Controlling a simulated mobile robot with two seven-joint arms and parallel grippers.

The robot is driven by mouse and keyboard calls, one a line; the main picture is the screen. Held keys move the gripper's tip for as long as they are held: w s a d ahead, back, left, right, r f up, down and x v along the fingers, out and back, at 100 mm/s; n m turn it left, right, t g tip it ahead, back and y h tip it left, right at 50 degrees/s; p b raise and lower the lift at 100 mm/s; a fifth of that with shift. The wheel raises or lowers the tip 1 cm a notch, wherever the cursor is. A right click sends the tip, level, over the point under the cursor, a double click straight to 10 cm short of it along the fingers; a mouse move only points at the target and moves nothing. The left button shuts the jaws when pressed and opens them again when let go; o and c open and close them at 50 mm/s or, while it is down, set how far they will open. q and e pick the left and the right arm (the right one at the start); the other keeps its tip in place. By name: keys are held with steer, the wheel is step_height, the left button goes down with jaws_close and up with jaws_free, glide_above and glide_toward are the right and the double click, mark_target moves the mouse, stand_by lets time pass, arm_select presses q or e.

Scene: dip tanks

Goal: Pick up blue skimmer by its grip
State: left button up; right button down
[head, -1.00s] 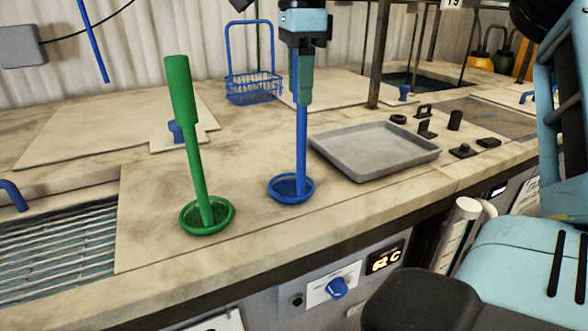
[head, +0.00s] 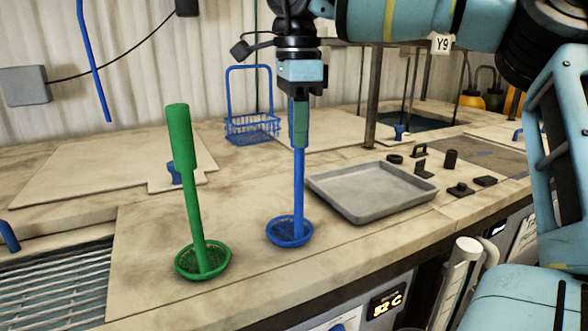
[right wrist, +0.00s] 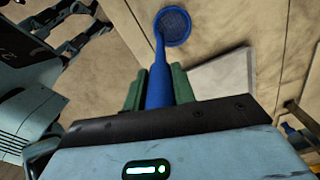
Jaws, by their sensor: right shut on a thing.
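The blue skimmer (head: 300,185) stands upright, its round mesh bowl at the worktop, to the right of a similar green skimmer (head: 182,138). My right gripper (head: 300,124) points down from above and is shut on the skimmer's grip. In the right wrist view, the green fingers (right wrist: 156,88) sit on both sides of the thick blue grip, with the skimmer's bowl (right wrist: 173,28) beyond. I cannot tell whether the bowl touches the worktop or hangs just above it. My left gripper is not in view.
A grey tray (head: 350,209) lies close to the right of the blue skimmer. A blue wire basket (head: 252,129) stands behind it. Several small black parts (head: 451,159) lie right of the tray. A grated tank (head: 55,285) is at the front left.

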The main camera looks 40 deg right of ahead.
steer(key=shift+r, duration=1.7)
steer(key=shift+a+r+b, duration=0.1)
steer(key=shift+a+b, duration=0.1)
steer(key=shift+b, duration=0.1)
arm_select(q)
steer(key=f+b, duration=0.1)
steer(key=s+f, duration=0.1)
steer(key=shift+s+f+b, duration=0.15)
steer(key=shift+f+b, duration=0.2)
arm_select(e)
steer(key=s+a, duration=0.3)
steer(key=a, duration=0.4)
steer(key=s+a+r, duration=0.1)
steer(key=s+a, duration=0.2)
steer(key=a, duration=0.4)
steer(key=shift+s+r, duration=0.2)
steer(key=shift+s, duration=0.2)
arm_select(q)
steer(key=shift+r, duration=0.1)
